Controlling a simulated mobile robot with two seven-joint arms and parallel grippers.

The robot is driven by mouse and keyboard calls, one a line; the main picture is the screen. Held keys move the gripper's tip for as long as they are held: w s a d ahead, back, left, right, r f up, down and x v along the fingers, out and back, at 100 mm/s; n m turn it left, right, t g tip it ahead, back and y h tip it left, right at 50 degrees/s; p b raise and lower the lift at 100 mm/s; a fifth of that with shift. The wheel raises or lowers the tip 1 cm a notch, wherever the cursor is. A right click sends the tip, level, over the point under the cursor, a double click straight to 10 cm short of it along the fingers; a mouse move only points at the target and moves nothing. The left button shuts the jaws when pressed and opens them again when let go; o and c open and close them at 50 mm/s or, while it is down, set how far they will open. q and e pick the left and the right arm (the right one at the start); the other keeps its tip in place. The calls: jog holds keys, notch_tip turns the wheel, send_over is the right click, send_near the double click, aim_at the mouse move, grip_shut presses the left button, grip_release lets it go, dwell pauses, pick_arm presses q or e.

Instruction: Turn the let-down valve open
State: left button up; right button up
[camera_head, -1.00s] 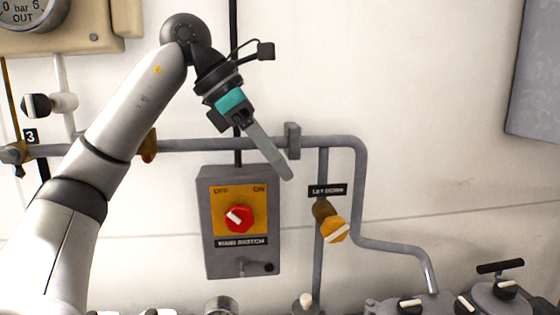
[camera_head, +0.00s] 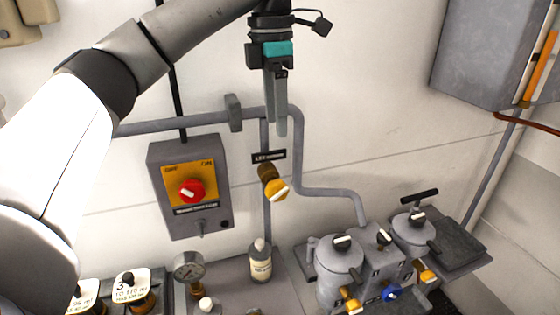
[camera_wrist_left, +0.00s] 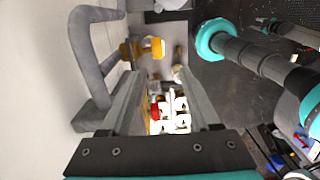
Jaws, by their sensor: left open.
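The let-down valve has a yellow knob (camera_head: 277,190) with a white bar on a brass body (camera_head: 266,172), on a grey vertical pipe under a dark "LET DOWN" label (camera_head: 269,156). My left gripper (camera_head: 277,130) is open and empty, pointing down above the label and the knob, apart from both. In the left wrist view, the valve knob (camera_wrist_left: 157,48) shows beyond the fingertips, near the picture's top middle. The open fingers (camera_wrist_left: 162,88) have nothing between them. My right gripper is in neither current view.
A grey pipe (camera_head: 330,190) runs behind and right of the valve. A switch box (camera_head: 201,222) with a red knob is at its left. Below stand a bottle (camera_head: 260,264), a gauge (camera_head: 188,267) and lidded pots (camera_head: 341,258). A grey cabinet (camera_head: 480,50) hangs upper right.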

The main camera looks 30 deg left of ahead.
aim_at(277, 182)
pick_arm(q)
notch_tip(277, 182, down, 14)
jog(key=b, duration=0.3)
jog(key=shift+w+r+b, duration=0.15)
jog(key=shift+r+b, duration=0.05)
jog(key=shift+b, duration=0.15)
jog(key=shift+f, duration=0.7)
jog(key=shift+c, duration=0.3)
grip_shut()
